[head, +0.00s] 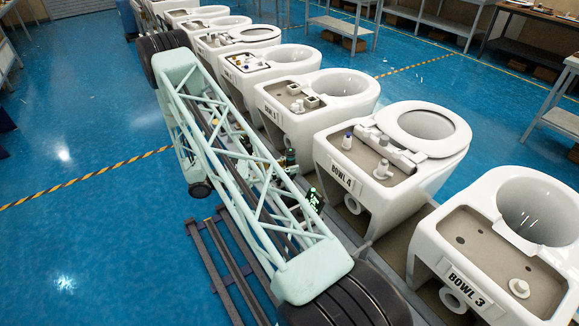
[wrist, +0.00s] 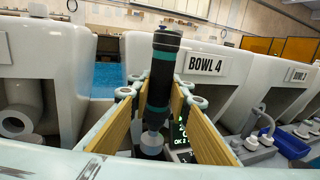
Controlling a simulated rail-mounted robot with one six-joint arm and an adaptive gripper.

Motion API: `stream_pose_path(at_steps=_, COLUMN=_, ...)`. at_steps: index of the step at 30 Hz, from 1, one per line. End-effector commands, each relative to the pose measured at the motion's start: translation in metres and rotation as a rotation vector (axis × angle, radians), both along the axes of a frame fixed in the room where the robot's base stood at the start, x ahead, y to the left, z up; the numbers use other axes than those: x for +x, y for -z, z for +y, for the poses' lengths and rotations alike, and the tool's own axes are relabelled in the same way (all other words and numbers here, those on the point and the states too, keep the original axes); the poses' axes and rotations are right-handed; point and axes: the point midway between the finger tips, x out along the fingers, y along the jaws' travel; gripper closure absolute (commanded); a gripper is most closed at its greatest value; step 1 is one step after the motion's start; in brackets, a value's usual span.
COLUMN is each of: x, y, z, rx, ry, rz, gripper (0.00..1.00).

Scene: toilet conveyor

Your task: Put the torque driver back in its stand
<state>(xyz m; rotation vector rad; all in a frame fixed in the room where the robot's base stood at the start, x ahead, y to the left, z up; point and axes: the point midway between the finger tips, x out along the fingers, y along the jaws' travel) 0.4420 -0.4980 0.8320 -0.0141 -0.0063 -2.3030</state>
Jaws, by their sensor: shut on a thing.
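The torque driver (wrist: 162,72) is black with teal bands and stands nearly upright, tilted a little, in the middle of the wrist view. My gripper (wrist: 158,105) is shut on it, with a tan pad on either side. A pale round piece (wrist: 152,143) shows at the driver's lower end; I cannot tell whether it belongs to the driver or the stand. A small unit with a lit green display (wrist: 182,137) is just behind and right of it. In the head view the driver (head: 290,157) shows beside my arm, and the display (head: 315,199) is nearby. I cannot make out the stand clearly.
White toilet bowls stand in a row on the conveyor, among them BOWL 4 (head: 390,150) and BOWL 3 (head: 510,240). In the wrist view, BOWL 4 (wrist: 190,90) is close behind the driver. A blue bin (wrist: 290,145) is at the right. Open blue floor (head: 80,240) lies left.

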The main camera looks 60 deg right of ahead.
Motion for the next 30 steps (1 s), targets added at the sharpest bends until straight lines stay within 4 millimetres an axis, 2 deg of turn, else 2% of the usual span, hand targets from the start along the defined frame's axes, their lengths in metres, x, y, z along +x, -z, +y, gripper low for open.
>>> stream_pose_path(at_steps=30, x=0.000, y=0.024, z=0.000, rx=-0.001, ry=0.000, rz=0.001, gripper=0.96)
